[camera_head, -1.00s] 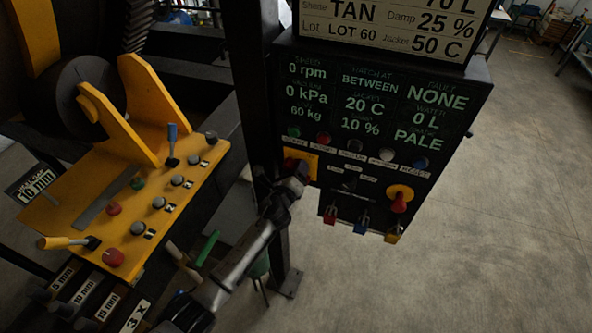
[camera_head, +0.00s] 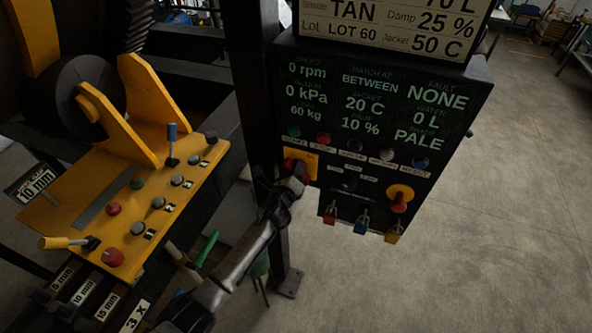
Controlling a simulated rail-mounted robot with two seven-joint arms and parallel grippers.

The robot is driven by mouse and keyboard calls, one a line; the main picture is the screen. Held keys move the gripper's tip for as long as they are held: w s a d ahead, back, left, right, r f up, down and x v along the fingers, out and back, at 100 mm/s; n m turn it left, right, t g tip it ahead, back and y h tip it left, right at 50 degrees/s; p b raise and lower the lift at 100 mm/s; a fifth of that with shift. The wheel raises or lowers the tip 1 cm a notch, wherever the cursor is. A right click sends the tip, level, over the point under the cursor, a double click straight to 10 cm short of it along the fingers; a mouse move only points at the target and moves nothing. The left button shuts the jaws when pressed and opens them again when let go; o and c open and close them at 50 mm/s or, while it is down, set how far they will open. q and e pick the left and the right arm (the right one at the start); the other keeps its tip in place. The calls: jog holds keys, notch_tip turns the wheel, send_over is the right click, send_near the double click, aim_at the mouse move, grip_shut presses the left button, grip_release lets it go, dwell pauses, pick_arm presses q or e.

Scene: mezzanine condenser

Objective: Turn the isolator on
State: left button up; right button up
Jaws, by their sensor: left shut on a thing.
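The isolator (camera_head: 311,158) is a yellow plate with a red handle on the lower left of the dark control panel (camera_head: 455,95). My left gripper (camera_head: 294,182) reaches up from below and is shut on the red handle. The gripper covers part of the handle, so its exact angle is hard to read. My right gripper is not in view.
A red knob on a yellow disc (camera_head: 401,194) sits right of the isolator. Red (camera_head: 330,216), blue (camera_head: 361,224) and yellow (camera_head: 393,235) padlocks hang below. A yellow lever console (camera_head: 165,205) stands left of my arm. Open floor lies right.

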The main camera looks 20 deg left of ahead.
pick_arm(q)
jog(key=n+b, duration=0.1)
jog(key=n, duration=0.2)
jog(key=shift+f+n, duration=0.15)
jog(key=shift+n, duration=0.25)
jog(key=n+b, duration=0.1)
jog(key=n, duration=0.3)
jog(key=shift+a+n, duration=0.1)
jog(key=shift+n, duration=0.2)
jog(key=n+b, duration=0.1)
jog(key=n, duration=0.3)
jog(key=shift+f+n, duration=0.15)
jog(key=shift+n, duration=0.15)
jog(key=shift+f+n, duration=0.1)
jog(key=shift+n, duration=2)
jog(key=o, duration=0.9)
jog(key=s+b, duration=0.1)
jog(key=s, duration=1.2)
jog(key=shift+s+b, duration=0.4)
